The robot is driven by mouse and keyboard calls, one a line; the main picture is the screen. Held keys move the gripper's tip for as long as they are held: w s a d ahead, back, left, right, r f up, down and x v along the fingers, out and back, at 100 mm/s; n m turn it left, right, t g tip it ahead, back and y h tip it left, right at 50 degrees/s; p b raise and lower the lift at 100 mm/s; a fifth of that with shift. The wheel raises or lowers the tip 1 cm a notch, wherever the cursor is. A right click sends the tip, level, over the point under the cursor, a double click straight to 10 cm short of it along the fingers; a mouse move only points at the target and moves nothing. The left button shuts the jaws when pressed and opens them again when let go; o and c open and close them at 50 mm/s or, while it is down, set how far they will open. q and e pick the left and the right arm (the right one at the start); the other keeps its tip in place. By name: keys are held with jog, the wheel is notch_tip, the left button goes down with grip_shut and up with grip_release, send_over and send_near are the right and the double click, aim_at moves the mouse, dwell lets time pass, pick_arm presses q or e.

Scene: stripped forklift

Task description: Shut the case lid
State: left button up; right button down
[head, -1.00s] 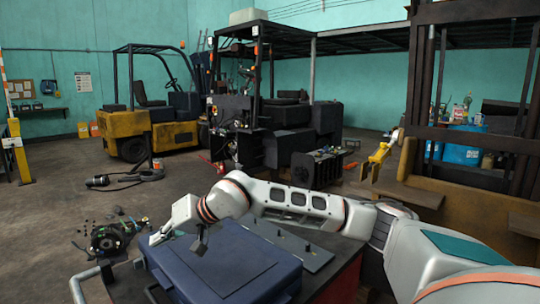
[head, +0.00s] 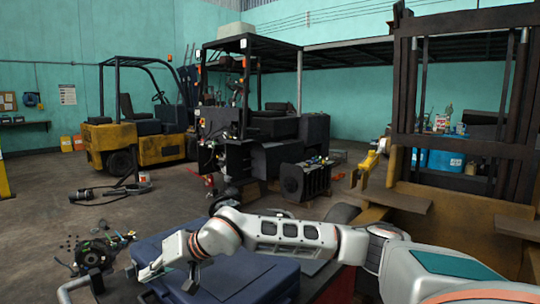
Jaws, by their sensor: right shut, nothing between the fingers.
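The dark blue case (head: 262,283) lies at the bottom of the head view, partly cut off by the lower edge. Its lid (head: 245,265) looks flat and down over the body; I cannot see the seam well enough to tell whether a gap is left. My right arm reaches in from the right across the far side of the case. My right gripper (head: 187,279) is shut and empty, low over the lid's left part. I cannot tell whether it touches the lid.
A stripped forklift (head: 262,140) and a yellow one (head: 125,140) stand behind, with open floor between.

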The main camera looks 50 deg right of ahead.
jog(key=shift+d+f, duration=0.1)
notch_tip(320, 180, up, 5)
jog(key=p, duration=0.3)
jog(key=shift+s+r, duration=0.1)
jog(key=shift+r, duration=0.1)
pick_arm(q)
jog(key=shift+s+d+r, duration=0.1)
jog(key=shift+s+r, duration=0.1)
jog(key=shift+r, duration=0.45)
pick_arm(e)
jog(key=s+r, duration=0.6)
jog(key=s, duration=0.1)
jog(key=shift+f, duration=0.1)
